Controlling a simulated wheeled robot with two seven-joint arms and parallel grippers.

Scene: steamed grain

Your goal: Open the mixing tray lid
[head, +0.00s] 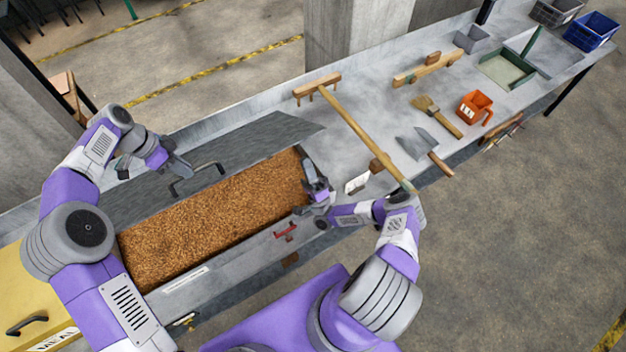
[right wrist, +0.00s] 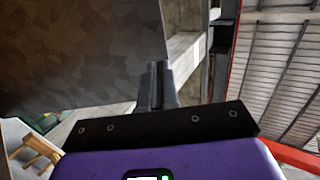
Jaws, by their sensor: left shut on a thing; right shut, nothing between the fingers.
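The mixing tray lid (head: 245,143) is a grey metal panel, raised and tilted back along the far side of the tray. Brown grain (head: 215,220) lies exposed in the tray (head: 250,248). A dark bar handle (head: 205,170) stands on the lid. My left gripper (head: 183,168) is at the left part of this handle and shut on it; the fingertips are small in the view. My right gripper (head: 318,188) is shut and empty at the tray's right end. Its closed fingers (right wrist: 160,85) show in the right wrist view, beside a large dark panel (right wrist: 75,50), apparently the lid.
A long wooden rake (head: 350,122) lies right of the tray. A yellow lid (head: 30,300) is at the lower left.

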